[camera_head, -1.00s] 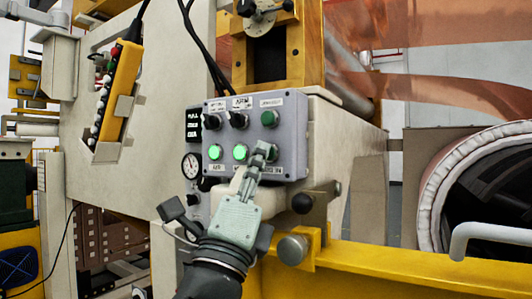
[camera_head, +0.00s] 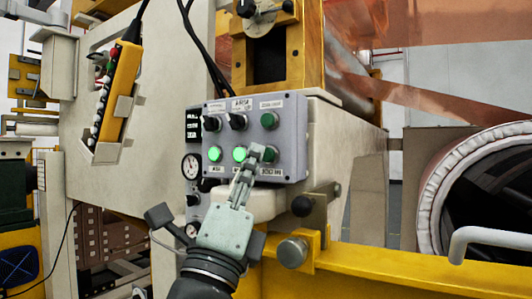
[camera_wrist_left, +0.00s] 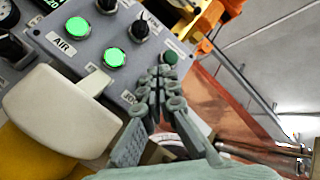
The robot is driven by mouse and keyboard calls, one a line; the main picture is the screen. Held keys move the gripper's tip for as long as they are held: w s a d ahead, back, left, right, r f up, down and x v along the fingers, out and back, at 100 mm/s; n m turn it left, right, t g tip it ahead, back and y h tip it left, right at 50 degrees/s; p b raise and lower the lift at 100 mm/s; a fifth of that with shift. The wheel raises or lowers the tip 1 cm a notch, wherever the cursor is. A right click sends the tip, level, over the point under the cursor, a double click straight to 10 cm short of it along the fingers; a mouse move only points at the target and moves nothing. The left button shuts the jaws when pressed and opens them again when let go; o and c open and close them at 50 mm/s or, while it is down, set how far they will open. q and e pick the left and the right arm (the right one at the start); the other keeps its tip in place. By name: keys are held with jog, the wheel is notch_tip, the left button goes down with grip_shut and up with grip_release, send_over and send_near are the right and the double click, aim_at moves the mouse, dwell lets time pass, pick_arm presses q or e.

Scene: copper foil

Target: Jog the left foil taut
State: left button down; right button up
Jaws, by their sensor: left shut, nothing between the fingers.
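The grey control box (camera_head: 290,145) carries two rows of knobs and buttons. Its lower row has two lit green buttons, the left one (camera_head: 215,154) and the middle one (camera_head: 239,154), and an unlit dark green button (camera_head: 270,153) at the right. My left gripper (camera_head: 257,150) is shut and empty, its tips at that right button. In the wrist view the tips (camera_wrist_left: 160,75) cover the button by the JOG label (camera_wrist_left: 130,98); contact cannot be told. Copper foil (camera_head: 425,101) runs as a fairly straight slanting band at upper right. My right gripper is not in view.
A yellow pendant (camera_head: 119,88) hangs left of the box. A large roll (camera_head: 490,190) stands at far right.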

pick_arm(q)
jog(key=s+a, duration=0.1)
jog(key=s, duration=0.1)
jog(key=s+a+p, duration=0.1)
jog(key=s+a, duration=0.1)
dwell(0.5)
dwell(0.4)
